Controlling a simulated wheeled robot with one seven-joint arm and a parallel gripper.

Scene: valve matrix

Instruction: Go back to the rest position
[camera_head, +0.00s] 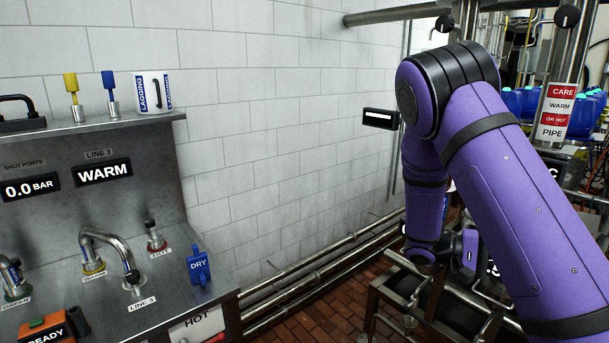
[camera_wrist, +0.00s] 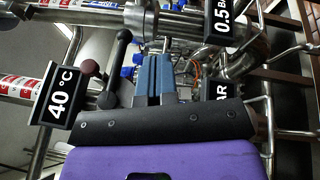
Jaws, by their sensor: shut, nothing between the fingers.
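My gripper (camera_wrist: 155,72) shows in the wrist view with its two blue-grey fingers side by side and shut, and I see nothing held between them. In the head view my purple arm reaches down on the right, away from the counter on the left. My gripper is not clearly visible there, because the arm hides that area. In the wrist view a black lever handle (camera_wrist: 118,62) and a dark red knob (camera_wrist: 90,68) show just left of the fingers. I cannot tell whether the fingers touch the lever.
The wrist view shows a 40 °C display (camera_wrist: 59,101), a 0.5 BAR display (camera_wrist: 222,18) and steel pipes close around the gripper. In the head view, a metal counter (camera_head: 190,309) with taps stands left, floor pipes (camera_head: 325,272) run along the wall, and blue containers (camera_head: 583,115) stand right.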

